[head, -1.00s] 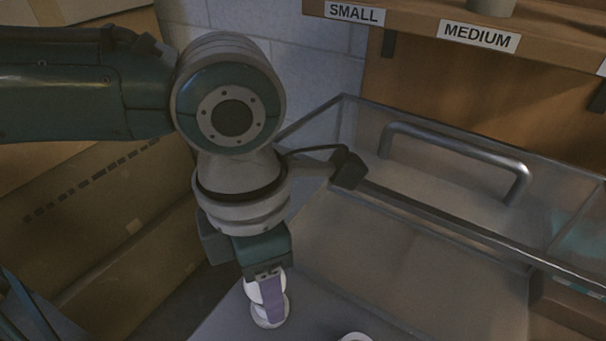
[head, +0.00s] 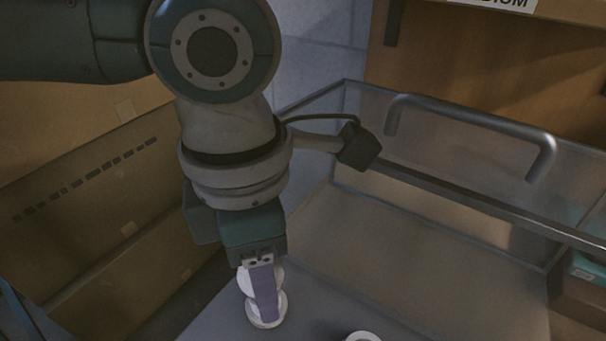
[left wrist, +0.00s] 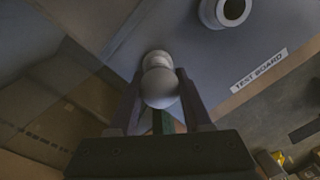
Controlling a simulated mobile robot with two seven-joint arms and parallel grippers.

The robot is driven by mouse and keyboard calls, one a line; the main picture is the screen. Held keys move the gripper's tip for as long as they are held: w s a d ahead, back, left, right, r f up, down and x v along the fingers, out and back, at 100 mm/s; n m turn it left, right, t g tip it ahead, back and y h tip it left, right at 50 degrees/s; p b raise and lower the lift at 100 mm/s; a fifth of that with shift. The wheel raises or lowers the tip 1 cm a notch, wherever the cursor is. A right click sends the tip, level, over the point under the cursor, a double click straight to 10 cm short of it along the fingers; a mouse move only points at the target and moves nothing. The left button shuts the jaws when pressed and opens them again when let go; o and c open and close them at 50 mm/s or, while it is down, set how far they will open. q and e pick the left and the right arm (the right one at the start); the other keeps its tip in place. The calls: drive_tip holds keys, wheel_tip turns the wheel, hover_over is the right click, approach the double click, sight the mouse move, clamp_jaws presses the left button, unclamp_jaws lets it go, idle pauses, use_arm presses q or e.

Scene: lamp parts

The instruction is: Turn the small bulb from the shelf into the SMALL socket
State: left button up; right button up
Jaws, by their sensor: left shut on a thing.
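The small bulb is a white globe (left wrist: 161,88), held between the two fingers of my left gripper (left wrist: 160,98) in the left wrist view. In the head view my left gripper (head: 264,290) points down over the grey board, shut on the bulb (head: 277,277). A white collar (left wrist: 155,58) lies directly beyond the globe, and a white round piece (head: 267,310) shows below the fingers. It looks like the small socket, with the bulb at its mouth. I cannot tell how deep the bulb sits. My right gripper is not in view.
A larger white socket with a dark opening (left wrist: 226,11) stands nearby, empty, close to the TEST BOARD label (left wrist: 259,71). A clear-walled case with a grey handle (head: 475,122) stands to the right. A shelf edge (head: 560,10) is above; cardboard boxes (head: 90,190) are left.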

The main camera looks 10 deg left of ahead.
use_arm(q)
drive_tip(key=o, duration=1)
drive_tip(key=shift+s+r+n+p, duration=0.1)
drive_tip(key=shift+r+n+p, duration=0.05)
drive_tip(key=shift+n+p, duration=0.85)
drive_tip(key=shift+n, duration=0.3)
drive_tip(key=n+p, duration=0.1)
drive_tip(key=n, duration=0.2)
drive_tip(key=shift+p, duration=0.4)
drive_tip(key=shift+n, duration=0.6)
